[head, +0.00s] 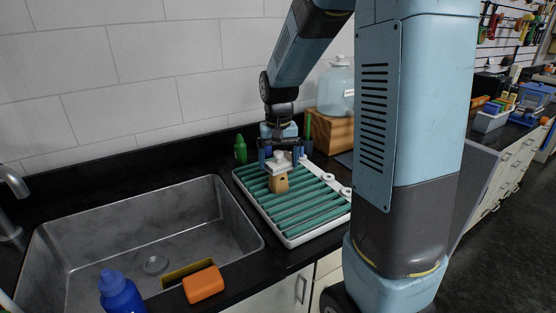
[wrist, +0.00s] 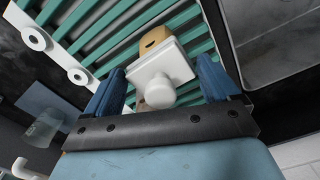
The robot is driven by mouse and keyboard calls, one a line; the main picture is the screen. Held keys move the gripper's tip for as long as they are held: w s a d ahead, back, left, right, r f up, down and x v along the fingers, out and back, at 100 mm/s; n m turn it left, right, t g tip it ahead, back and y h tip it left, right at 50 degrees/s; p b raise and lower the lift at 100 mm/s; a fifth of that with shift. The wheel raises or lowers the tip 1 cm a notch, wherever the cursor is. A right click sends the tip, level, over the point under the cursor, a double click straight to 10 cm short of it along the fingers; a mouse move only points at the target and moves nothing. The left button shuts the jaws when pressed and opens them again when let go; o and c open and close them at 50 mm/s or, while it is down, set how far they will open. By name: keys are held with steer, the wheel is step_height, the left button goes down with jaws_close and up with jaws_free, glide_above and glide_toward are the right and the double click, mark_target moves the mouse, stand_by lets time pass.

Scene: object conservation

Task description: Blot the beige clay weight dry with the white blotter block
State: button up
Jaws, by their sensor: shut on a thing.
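The beige clay weight (head: 278,183) stands on the green-slatted rack (head: 289,243), and its top with a small dark hole shows in the wrist view (wrist: 152,39). My gripper (head: 281,160) is just above and behind the weight, pointing down. In the wrist view its two blue fingers (wrist: 161,84) are shut on the white blotter block (wrist: 165,61), whose round knob faces the camera. The block hides part of the weight. I cannot tell whether block and weight touch.
A metal sink (head: 130,235) lies left of the rack, with an orange sponge (head: 203,284) and blue bottle (head: 121,295) at its front. A small green bottle (head: 241,149) stands behind the rack. A large jar (head: 336,88) sits on a wooden box (head: 333,133) at the back.

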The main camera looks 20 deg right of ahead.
steer(key=shift+r, duration=3.5)
steer(key=shift+s, duration=0.1)
